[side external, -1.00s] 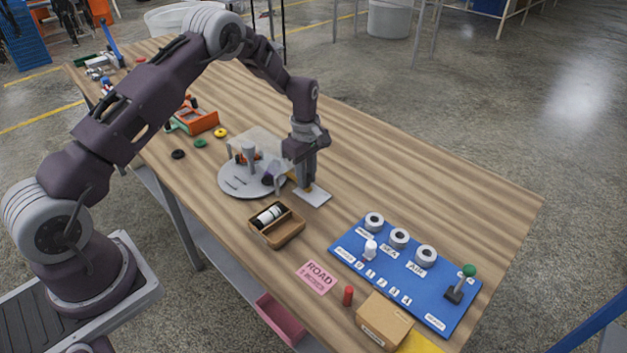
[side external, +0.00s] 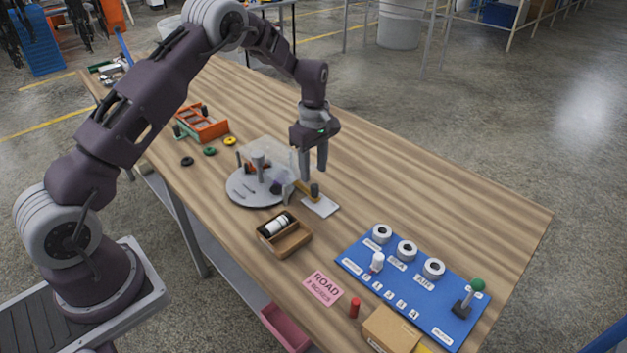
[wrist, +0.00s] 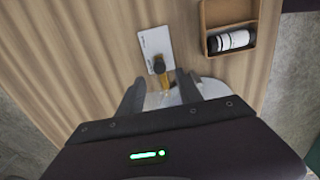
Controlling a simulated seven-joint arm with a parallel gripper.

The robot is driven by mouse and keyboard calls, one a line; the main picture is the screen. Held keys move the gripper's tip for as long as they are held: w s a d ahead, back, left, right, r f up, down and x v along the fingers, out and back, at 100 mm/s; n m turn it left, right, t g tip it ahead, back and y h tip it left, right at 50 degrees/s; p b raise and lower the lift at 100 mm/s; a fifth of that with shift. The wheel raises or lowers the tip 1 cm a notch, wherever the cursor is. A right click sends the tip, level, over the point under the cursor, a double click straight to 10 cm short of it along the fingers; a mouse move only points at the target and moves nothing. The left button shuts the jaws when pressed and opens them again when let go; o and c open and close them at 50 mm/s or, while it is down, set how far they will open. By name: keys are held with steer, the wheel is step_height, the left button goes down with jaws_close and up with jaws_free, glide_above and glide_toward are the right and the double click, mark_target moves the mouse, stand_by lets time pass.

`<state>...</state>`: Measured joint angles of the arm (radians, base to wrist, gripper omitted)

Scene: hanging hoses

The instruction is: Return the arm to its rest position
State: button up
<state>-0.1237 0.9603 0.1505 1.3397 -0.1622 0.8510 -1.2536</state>
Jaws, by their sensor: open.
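My gripper (side external: 314,173) is open and empty, pointing down above the workbench (side external: 420,180). In the side view it hangs just above a small black-topped piece (side external: 314,190) by a white plate (side external: 321,207). In the wrist view the fingers (wrist: 160,84) stand apart, with the black-topped piece (wrist: 159,66) and its yellow bar (wrist: 165,82) beyond and between them. The white plate (wrist: 155,42) lies flat on the wood there.
A grey round platform with a clear cover (side external: 240,190) stands left of my gripper. A wooden tray (side external: 293,243) holds a black-and-white bottle (side external: 276,224). A blue board (side external: 410,297) with rings and a green-knobbed lever (side external: 477,286) lies at right.

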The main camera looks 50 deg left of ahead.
steer(key=shift+r, duration=0.6)
steer(key=shift+r, duration=0.3)
steer(key=s+d+r+m+t, duration=0.1)
steer(key=s+d+r+m, duration=0.25)
steer(key=s+r, duration=0.45)
steer(key=s+d+r+m+t, duration=0.25)
steer(key=s+r+m, duration=0.2)
steer(key=r, duration=0.85)
steer(key=s+d+m+t, duration=0.1)
steer(key=s+m, duration=0.4)
steer(key=s, duration=0.6)
steer(key=s+d+r+m+t, duration=0.1)
steer(key=s+d+m, duration=0.2)
steer(key=s, duration=0.8)
steer(key=shift+s+r+m, duration=0.2)
steer(key=shift+r+m, duration=0.1)
steer(key=shift+m, duration=0.7)
